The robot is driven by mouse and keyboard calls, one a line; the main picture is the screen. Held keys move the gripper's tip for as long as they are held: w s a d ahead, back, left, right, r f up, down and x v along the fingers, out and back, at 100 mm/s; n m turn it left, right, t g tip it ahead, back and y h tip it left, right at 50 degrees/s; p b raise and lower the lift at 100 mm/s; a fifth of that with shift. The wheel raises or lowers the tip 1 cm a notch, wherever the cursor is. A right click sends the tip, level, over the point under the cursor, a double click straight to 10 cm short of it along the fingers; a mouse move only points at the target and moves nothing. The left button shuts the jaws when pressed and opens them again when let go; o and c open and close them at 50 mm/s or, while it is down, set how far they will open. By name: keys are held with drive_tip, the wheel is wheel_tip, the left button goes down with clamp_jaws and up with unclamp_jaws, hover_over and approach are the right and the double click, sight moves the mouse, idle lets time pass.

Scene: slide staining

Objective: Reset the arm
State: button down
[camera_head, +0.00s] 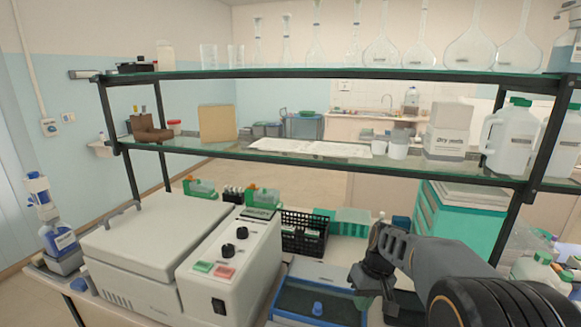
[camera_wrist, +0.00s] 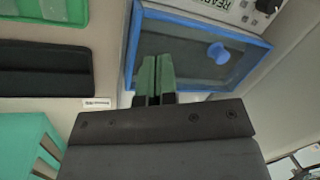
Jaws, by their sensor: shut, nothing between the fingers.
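My gripper (camera_wrist: 154,78) shows in the wrist view with its two green fingers together and nothing between them. The fingertips lie over the near edge of a blue-rimmed tray-like device (camera_wrist: 137,35) with a blue knob (camera_wrist: 219,52). In the head view my arm comes in from the lower right and is bent. The blue knob (camera_head: 317,308) is left of my arm.
A white machine with knobs (camera_head: 235,262) and a lidded box (camera_head: 150,235) stand at left. A black rack (camera_head: 303,232) and teal drawers (camera_head: 450,228) stand behind. Glass shelves (camera_head: 330,74) with flasks and jugs span above the bench. A green tray (camera_wrist: 85,12) shows in the wrist view.

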drive_tip(key=s+a+r+m+t+h, duration=0.1)
drive_tip(key=s+r+t, duration=0.4)
drive_tip(key=s, duration=0.9)
drive_tip(key=shift+s+m+h, duration=0.2)
drive_tip(key=shift+m+h, duration=0.4)
drive_tip(key=shift+h, duration=0.2)
